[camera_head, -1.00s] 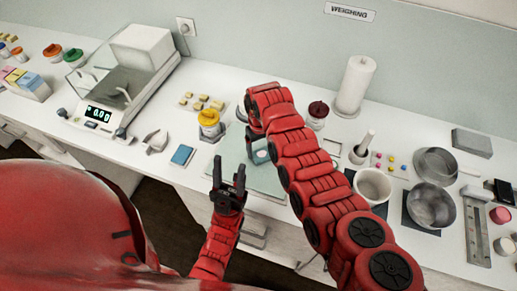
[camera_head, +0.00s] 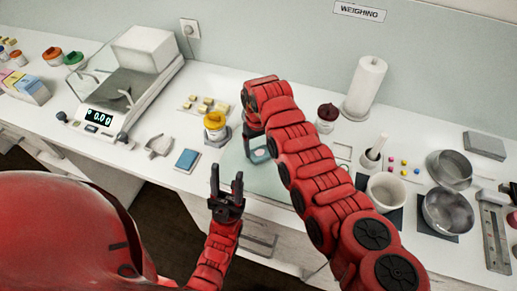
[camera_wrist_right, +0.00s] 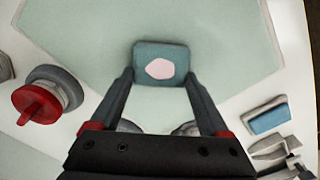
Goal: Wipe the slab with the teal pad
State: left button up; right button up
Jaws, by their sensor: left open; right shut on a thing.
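The slab (camera_head: 236,164) is a pale green sheet lying near the counter's front edge; it also fills much of the right wrist view (camera_wrist_right: 235,35). My right gripper (camera_wrist_right: 160,75) is shut on a teal pad (camera_wrist_right: 147,55), over the slab. A pale pink patch shows within the pad's outline. In the head view the pad (camera_head: 262,155) is partly hidden by my right arm, and I cannot tell whether it touches the slab. My left gripper (camera_head: 227,172) is open and empty, in front of the slab.
A blue block (camera_head: 187,160) lies left of the slab. A yellow-lidded jar (camera_head: 215,124) stands behind it, and a dark-red-lidded jar (camera_head: 327,115) at the back right. A white cup (camera_head: 385,195) and metal bowls (camera_head: 448,210) stand right; a scale (camera_head: 118,100) stands left.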

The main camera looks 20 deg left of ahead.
jog(key=shift+w+a+r, duration=0.1)
jog(key=shift+a+r, duration=0.1)
jog(key=shift+r, duration=0.25)
jog(key=shift+w+a+r, duration=0.1)
jog(key=shift+a+r, duration=0.1)
jog(key=shift+r, duration=0.25)
jog(key=shift+s+d+r, duration=0.15)
jog(key=shift+d+r, duration=0.1)
jog(key=shift+r, duration=0.35)
jog(key=shift+s+d+r, duration=0.1)
jog(key=shift+d+r, duration=0.15)
jog(key=shift+r, duration=0.3)
jog(key=shift+w+a+r, duration=0.1)
jog(key=shift+a+r, duration=0.05)
jog(key=shift+r, duration=0.3)
jog(key=shift+w+a+r, duration=0.1)
jog(key=shift+a+r, duration=0.05)
jog(key=shift+r, duration=0.3)
jog(key=shift+s+d+r, duration=0.1)
jog(key=shift+s+r, duration=0.05)
jog(key=shift+r, duration=0.85)
